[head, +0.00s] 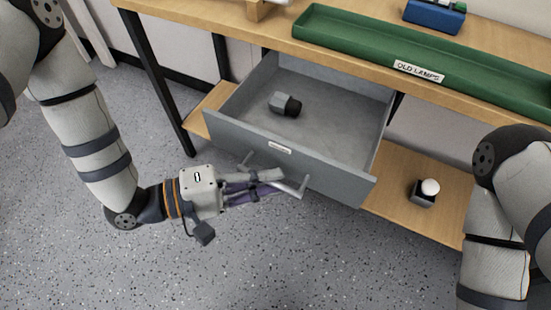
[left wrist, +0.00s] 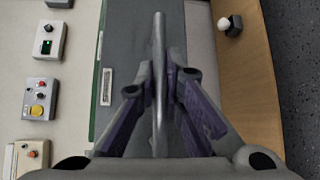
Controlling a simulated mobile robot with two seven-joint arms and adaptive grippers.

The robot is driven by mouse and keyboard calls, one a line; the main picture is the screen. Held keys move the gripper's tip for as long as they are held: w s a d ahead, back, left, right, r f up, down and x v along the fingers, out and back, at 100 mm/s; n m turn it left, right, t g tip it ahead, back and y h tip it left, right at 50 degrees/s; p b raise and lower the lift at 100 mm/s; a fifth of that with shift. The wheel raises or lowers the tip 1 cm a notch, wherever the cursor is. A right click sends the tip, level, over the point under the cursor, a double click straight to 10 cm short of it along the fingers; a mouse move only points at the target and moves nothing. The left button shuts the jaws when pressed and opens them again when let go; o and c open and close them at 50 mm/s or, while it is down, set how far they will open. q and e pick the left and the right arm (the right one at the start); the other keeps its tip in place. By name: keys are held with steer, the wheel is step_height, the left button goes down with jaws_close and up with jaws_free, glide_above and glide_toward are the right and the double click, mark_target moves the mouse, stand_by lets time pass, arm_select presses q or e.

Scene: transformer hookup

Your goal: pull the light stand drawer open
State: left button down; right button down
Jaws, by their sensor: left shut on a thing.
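The grey drawer (head: 325,170) stands well pulled out from under the wooden bench, with a small dark-and-grey object (head: 285,104) lying inside it. Its front has a small label and a bar handle (head: 300,188). My left gripper (head: 270,186) is shut on the handle in front of the drawer. In the left wrist view the handle (left wrist: 159,60) runs between the two purple-padded fingers of my left gripper (left wrist: 160,100). My right arm shows at the right edge of the head view, but its gripper is out of the picture.
A green tray (head: 340,37) labelled "OLD LAMPS" and a blue device (head: 434,14) are on the bench top. A lower wooden shelf (head: 400,205) holds a dark base with a white bulb (head: 430,187). A black bench leg (head: 160,85) stands left of the drawer. The speckled floor in front is clear.

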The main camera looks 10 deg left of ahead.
arm_select(q)
steer(key=shift+s+a+r, duration=0.1)
steer(key=shift+s, duration=0.15)
steer(key=c, duration=1.7)
jaws_free()
steer(key=v, duration=1.2)
